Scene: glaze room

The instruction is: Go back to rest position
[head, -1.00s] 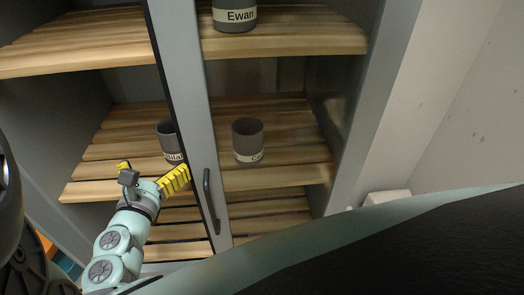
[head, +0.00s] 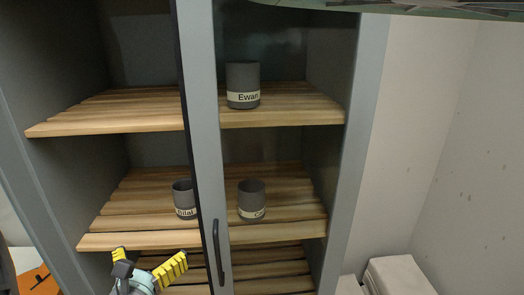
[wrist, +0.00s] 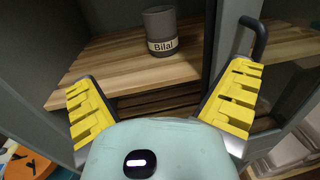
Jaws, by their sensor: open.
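My gripper (head: 146,264) is open and empty at the bottom of the head view, in front of the shelf unit. Its two yellow fingers stand wide apart in the wrist view (wrist: 165,108), with nothing between them. A grey cup labelled Bilal (head: 184,200) stands upright on the middle shelf, beyond my gripper and apart from it. It also shows at the top of the wrist view (wrist: 160,25).
A grey door with a dark handle (head: 217,252) stands just right of my gripper. Another grey cup (head: 252,200), its label partly readable, is on the middle shelf. A cup labelled Ewan (head: 243,85) is on the upper shelf. Pale blocks (head: 398,275) lie at lower right.

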